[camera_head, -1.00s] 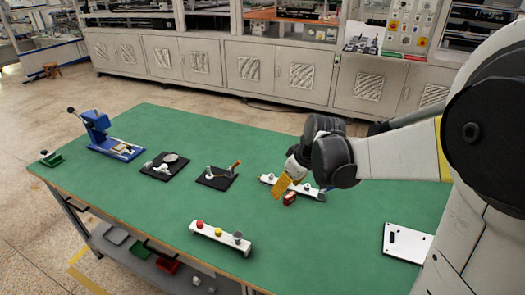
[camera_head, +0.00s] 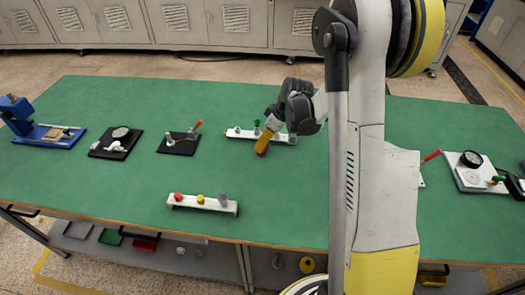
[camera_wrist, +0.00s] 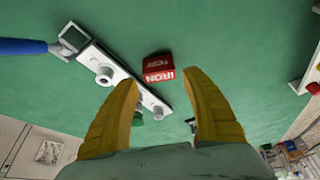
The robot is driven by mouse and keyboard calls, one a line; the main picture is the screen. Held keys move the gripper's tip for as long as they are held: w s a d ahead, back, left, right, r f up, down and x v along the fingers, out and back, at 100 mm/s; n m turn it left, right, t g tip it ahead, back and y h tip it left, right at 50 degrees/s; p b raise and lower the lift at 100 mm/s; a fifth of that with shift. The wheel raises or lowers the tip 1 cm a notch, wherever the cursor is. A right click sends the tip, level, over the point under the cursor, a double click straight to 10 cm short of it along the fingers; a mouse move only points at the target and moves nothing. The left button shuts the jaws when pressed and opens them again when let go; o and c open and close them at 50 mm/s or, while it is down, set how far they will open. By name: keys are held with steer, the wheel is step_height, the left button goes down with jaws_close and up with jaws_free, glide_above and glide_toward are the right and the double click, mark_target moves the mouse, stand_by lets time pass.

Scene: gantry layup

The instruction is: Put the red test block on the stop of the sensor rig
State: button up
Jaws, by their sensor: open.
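The red test block (camera_wrist: 158,67) shows in the wrist view, lettered in white, on the green table beyond my fingertips. I cannot make it out in the head view, where my gripper (camera_head: 262,148) covers that spot. A white bar (camera_head: 240,133) with upright posts stands just behind my gripper, probably the sensor rig. In the wrist view the bar (camera_wrist: 92,56) lies beside the block, with round grey parts and a square grey end piece (camera_wrist: 73,37) near a blue rod. My gripper (camera_wrist: 158,79) is open, with its yellow fingers apart and nothing between them.
A second white bar (camera_head: 188,202) with red and yellow knobs lies near the front edge. Two black plates with fixtures (camera_head: 178,146) (camera_head: 115,143) and a blue press (camera_head: 45,135) stand left. A white gauge plate (camera_head: 475,175) is right. Bare green table lies between.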

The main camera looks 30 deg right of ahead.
steer(key=b+x, duration=0.1)
steer(key=x, duration=0.3)
steer(key=shift+s+d+f+b, duration=0.1)
steer(key=shift+f+b, duration=0.1)
steer(key=shift+b, duration=0.15)
steer(key=shift+r, duration=0.1)
steer(key=c, duration=1.2)
steer(key=shift+r, duration=0.15)
